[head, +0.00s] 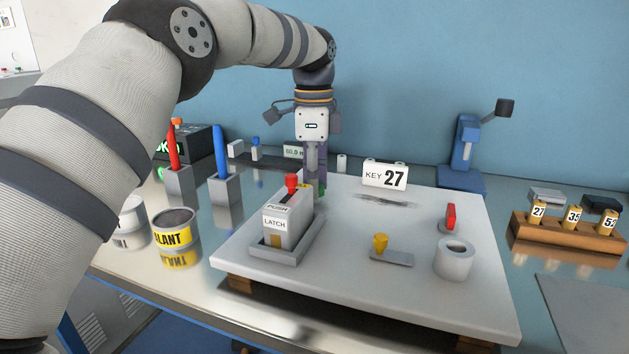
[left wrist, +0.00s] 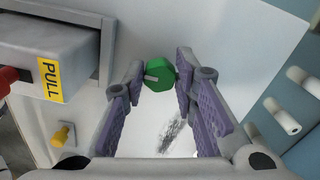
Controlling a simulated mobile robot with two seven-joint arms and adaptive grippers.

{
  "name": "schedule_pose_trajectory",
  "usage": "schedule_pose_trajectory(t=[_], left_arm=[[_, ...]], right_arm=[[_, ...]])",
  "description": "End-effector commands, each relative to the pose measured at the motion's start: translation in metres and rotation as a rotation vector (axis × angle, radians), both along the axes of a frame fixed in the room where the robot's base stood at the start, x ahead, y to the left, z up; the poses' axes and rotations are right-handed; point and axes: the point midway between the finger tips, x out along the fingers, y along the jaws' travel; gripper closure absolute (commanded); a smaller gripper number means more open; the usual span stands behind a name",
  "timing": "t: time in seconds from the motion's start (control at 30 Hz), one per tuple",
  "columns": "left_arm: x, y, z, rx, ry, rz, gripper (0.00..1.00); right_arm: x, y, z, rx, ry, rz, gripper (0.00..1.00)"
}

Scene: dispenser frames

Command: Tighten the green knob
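The green knob (left wrist: 160,76) shows in the left wrist view with a grey mark on its face. It sits on the white board between the tips of my left gripper (left wrist: 160,66). The fingers stand apart on either side of it, and I cannot tell whether they touch it. In the head view my left gripper (head: 316,185) points down at the board behind the latch box, and only a sliver of green shows by its fingers. My right gripper is in neither view.
A grey latch box (head: 285,220) with a red top stands close in front of my left gripper. The white board (head: 400,305) also holds a yellow knob (head: 380,243), a red switch (head: 450,216), a white roll (head: 453,260) and a KEY 27 sign (head: 385,174).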

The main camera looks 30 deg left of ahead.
Motion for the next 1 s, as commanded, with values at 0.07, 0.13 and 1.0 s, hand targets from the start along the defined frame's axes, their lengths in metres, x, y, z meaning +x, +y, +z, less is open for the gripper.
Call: schedule_pose_trajectory(t=[0.07,0.13,1.0], left_arm=[[0.0,0.0,0.0,0.0,-0.001,0.0,0.99],[0.0,0.0,0.0,0.0,-0.001,0.0,1.0],[-0.001,-0.002,-0.001,-0.001,0.002,0.506,1.0]], right_arm=[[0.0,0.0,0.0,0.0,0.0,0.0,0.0],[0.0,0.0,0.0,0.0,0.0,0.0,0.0],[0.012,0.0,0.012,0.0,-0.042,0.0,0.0]])
